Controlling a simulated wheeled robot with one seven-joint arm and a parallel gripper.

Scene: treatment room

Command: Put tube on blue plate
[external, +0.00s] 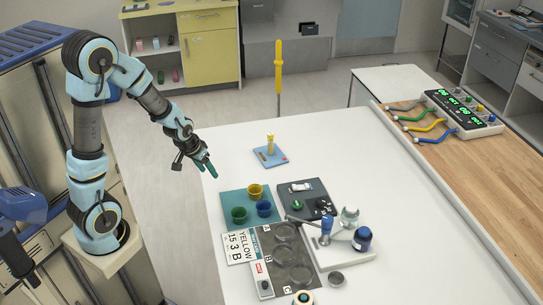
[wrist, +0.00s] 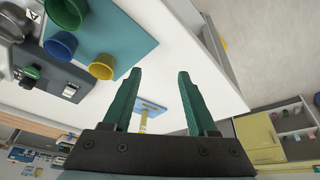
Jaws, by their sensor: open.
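A small light-blue plate (external: 271,156) lies on the white table, with a yellow upright piece (external: 270,142) standing on it. In the wrist view the plate (wrist: 151,105) and the yellow piece (wrist: 143,122) show between and beyond my fingers. No thing is clearly a tube; a small white piece (external: 301,187) lies on the dark tray (external: 318,204), and I cannot tell whether it is the tube. My gripper (external: 210,169) has teal fingers, open and empty, above the table's left edge, left of the plate. It also shows in the wrist view (wrist: 160,78).
A teal mat (external: 228,196) holds yellow, green and blue cups. A yellow pole (external: 278,70) rises behind.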

